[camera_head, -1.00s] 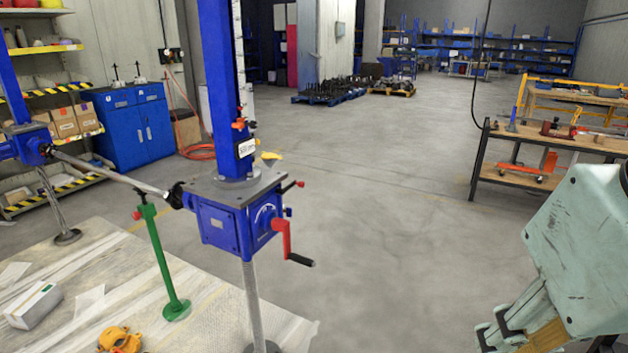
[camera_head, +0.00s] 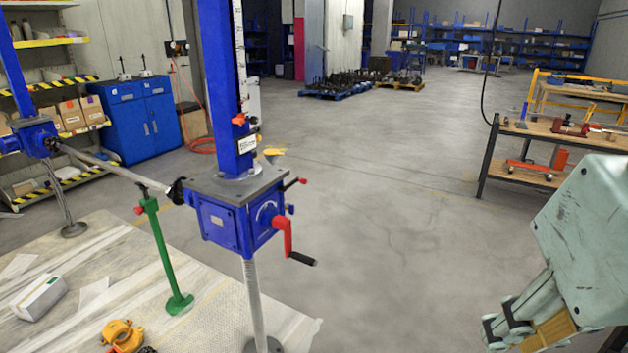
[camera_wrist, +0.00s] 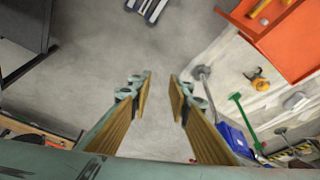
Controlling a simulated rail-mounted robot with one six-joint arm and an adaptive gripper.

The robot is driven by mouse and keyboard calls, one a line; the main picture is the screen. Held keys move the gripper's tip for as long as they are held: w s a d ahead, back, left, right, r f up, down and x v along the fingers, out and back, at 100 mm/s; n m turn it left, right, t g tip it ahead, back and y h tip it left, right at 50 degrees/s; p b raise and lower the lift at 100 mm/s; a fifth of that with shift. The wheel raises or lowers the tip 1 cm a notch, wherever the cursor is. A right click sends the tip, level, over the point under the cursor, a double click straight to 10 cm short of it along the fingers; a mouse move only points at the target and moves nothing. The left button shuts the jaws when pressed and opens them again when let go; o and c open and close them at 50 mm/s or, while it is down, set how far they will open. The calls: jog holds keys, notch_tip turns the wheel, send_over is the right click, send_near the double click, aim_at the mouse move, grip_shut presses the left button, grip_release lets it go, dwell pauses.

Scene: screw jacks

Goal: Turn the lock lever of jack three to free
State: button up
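A blue screw jack (camera_head: 228,222) stands left of centre in the head view, with a tall blue column and a threaded spindle below. A red crank (camera_head: 284,238) with a black grip hangs on its right face. A tag (camera_head: 247,144) on the column is too small to read. My gripper (camera_head: 510,333) is at the lower right, well apart from this jack. The wrist view shows my gripper (camera_wrist: 161,76) open and empty above the floor.
Another blue jack (camera_head: 37,137) stands at the left, joined by a shaft (camera_head: 108,166). A green stand (camera_head: 163,250) is by the shaft. A workbench (camera_head: 545,145) is at the right. An orange surface (camera_wrist: 290,50) shows in the wrist view. The middle floor is clear.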

jog(key=w+d+r+t+h, duration=0.1)
jog(key=w+d+r, duration=0.1)
jog(key=w, duration=0.7)
jog(key=w+d+r+t, duration=0.1)
jog(key=w+d+r, duration=0.15)
jog(key=w, duration=0.65)
jog(key=w+a+r+n+t+y+p, duration=0.1)
jog(key=w+n+t+p, duration=0.15)
jog(key=w, duration=1.65)
jog(key=w+a+r+n+t+y+p, duration=0.1)
jog(key=w+n+t, duration=0.15)
jog(key=w, duration=1.75)
jog(key=w+a+f+n+t+y+p, duration=0.1)
jog(key=w+a+f+n+y, duration=0.15)
jog(key=w+a+f, duration=0.45)
jog(key=w+a+f+n+y, duration=0.2)
jog(key=w+a+f+y, duration=0.2)
jog(key=w, duration=0.6)
jog(key=s+a+f+n+g+y+p, duration=0.1)
jog(key=a+f+y, duration=0.3)
jog(key=f, duration=0.4)
jog(key=s+a+f+n+g+y, duration=0.2)
jog(key=s+a+f+y, duration=0.1)
jog(key=f, duration=0.5)
jog(key=shift+a+g+y+p, duration=0.35)
jog(key=shift+a+g+y, duration=0.05)
jog(key=shift+a+y, duration=0.4)
jog(key=shift+a, duration=0.15)
